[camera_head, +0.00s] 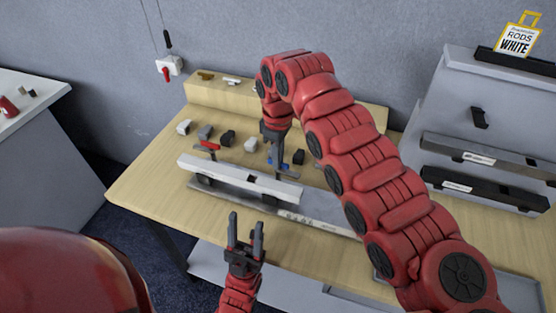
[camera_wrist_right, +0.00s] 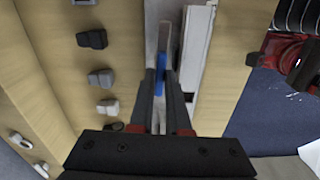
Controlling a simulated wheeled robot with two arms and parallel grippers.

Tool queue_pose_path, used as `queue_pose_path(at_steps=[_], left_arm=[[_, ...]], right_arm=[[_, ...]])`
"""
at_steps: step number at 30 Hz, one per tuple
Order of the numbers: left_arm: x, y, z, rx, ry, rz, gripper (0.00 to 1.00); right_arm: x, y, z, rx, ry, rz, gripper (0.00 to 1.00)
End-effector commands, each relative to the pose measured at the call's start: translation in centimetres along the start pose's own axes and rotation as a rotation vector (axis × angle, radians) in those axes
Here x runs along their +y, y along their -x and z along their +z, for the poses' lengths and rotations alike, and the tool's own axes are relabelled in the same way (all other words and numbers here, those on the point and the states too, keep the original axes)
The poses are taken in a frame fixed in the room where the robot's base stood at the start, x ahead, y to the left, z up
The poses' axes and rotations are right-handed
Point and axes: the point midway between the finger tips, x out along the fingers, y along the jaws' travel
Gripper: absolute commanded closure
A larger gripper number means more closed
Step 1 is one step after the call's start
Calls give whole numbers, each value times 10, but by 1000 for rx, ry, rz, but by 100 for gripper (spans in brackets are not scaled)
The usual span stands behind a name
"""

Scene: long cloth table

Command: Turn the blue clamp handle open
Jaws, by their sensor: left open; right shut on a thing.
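The blue clamp handle (camera_head: 270,160) is mostly covered by my right gripper (camera_head: 276,156) in the head view. In the right wrist view the blue handle (camera_wrist_right: 161,72) lies between the fingertips of my right gripper (camera_wrist_right: 160,78), which is shut on it. A red clamp handle (camera_head: 208,146) stands farther left on the same fixture. A long white bar (camera_head: 238,178) lies on the fixture in front of the clamps; it also shows in the right wrist view (camera_wrist_right: 194,48). My left gripper (camera_head: 246,232) is open and empty, in front of the table's near side.
Several small grey and black blocks (camera_head: 228,138) stand in a row behind the fixture. A raised wooden shelf (camera_head: 225,97) runs along the back. A grey rack (camera_head: 470,130) with dark bars stands at right. The wooden table (camera_head: 140,195) is bare at its left end.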

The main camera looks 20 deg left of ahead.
Motion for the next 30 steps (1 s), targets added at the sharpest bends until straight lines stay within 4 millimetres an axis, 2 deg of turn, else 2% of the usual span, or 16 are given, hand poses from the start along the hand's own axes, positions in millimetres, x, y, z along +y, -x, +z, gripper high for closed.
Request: queue_pose_path(at_steps=[7,21,22,26,27,30], left_arm=[[0,4,1,0,0,0,50],[0,4,1,0,0,0,50],[0,4,1,0,0,0,50],[0,4,1,0,0,0,50],[0,4,1,0,0,0,50],[0,4,1,0,0,0,50]], right_arm=[[1,0,0,1,62,3,100],[1,1,0,1,75,3,100],[1,1,0,1,75,3,82],[1,1,0,1,74,2,58],[0,1,0,0,74,2,55],[0,0,0,0,74,2,55]])
